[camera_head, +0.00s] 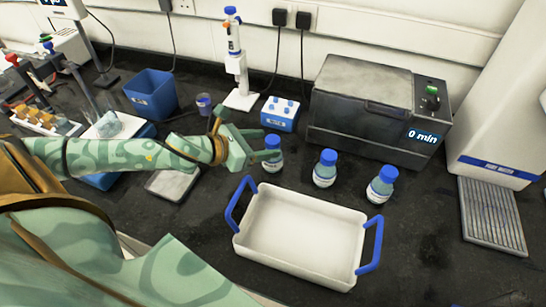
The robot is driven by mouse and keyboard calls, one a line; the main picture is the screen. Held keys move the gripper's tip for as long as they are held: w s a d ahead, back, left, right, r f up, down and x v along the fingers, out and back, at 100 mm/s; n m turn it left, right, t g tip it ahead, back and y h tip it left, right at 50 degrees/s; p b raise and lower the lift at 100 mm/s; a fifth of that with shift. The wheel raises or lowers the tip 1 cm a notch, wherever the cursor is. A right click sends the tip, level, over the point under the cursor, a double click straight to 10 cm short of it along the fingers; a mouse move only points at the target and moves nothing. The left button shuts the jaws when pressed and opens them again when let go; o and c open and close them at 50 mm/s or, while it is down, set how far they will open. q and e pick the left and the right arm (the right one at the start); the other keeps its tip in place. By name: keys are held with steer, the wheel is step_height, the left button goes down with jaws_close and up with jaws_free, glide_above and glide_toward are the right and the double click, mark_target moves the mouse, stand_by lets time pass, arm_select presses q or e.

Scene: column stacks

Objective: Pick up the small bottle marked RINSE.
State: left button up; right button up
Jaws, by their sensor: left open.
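Three small clear bottles with blue caps and pale labels stand in a row on the dark bench: a left bottle (272,164), a middle bottle (324,172) and a right bottle (380,188). Their label text is too small to read, so I cannot tell which is marked RINSE. My left gripper (267,143) is open at the left bottle, with its fingers close to the cap and partly in front of it. I cannot tell whether they touch. The middle and right bottles stand clear of it. My right gripper is not in view.
A white tray with blue handles (300,232) stands in front of the bottles. A grey heating box (362,108) showing "0 min" is behind them. A blue-and-white tube block (280,113) and pipette stand (240,98) are behind the gripper.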

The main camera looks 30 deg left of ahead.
arm_select(q)
steer(key=b+x, duration=0.1)
steer(key=x, duration=0.4)
steer(key=shift+d, duration=0.1)
steer(key=shift+s, duration=0.1)
steer(key=c, duration=1.2)
steer(key=shift+r, duration=0.1)
